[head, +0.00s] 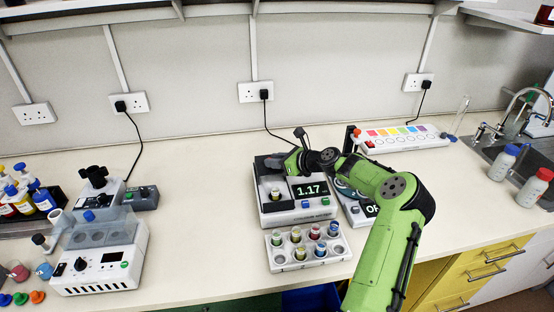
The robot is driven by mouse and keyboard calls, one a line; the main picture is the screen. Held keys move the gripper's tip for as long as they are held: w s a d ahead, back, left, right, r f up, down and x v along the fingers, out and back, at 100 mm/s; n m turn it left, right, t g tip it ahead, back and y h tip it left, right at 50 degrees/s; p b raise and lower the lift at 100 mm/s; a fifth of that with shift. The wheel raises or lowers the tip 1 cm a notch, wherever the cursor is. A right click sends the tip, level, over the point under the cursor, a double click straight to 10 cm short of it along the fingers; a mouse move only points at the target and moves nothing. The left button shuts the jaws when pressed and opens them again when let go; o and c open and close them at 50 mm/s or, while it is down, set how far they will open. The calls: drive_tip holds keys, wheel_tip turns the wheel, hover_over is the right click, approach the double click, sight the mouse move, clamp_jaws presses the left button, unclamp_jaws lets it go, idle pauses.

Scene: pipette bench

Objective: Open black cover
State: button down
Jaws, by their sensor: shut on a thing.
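A white device (268,212) with a dark top and a green display reading 1.17 stands mid-bench. A dark part that looks like the black cover (272,161) lies along its back edge. My gripper (290,163) reaches in from the right at that back edge. It is shut on this dark part, though the fingertips are small and blend with it. A small vial sits in the device, left of the display. How far the cover is raised cannot be told.
A rack (308,264) with several colored vials stands in front. A second device (354,212) is partly hidden by my arm. A white strip with colored squares (405,143) lies behind right. A centrifuge-like machine (108,270) stands left. Bench between is clear.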

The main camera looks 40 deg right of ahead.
drive_tip(key=c, duration=0.9)
unclamp_jaws()
drive_tip(key=shift+c, duration=0.2)
drive_tip(key=shift+s, duration=0.1)
drive_tip(key=p+v, duration=0.1)
drive_tip(key=v, duration=1.4)
drive_tip(key=shift+s, duration=0.35)
drive_tip(key=shift+r, duration=0.1)
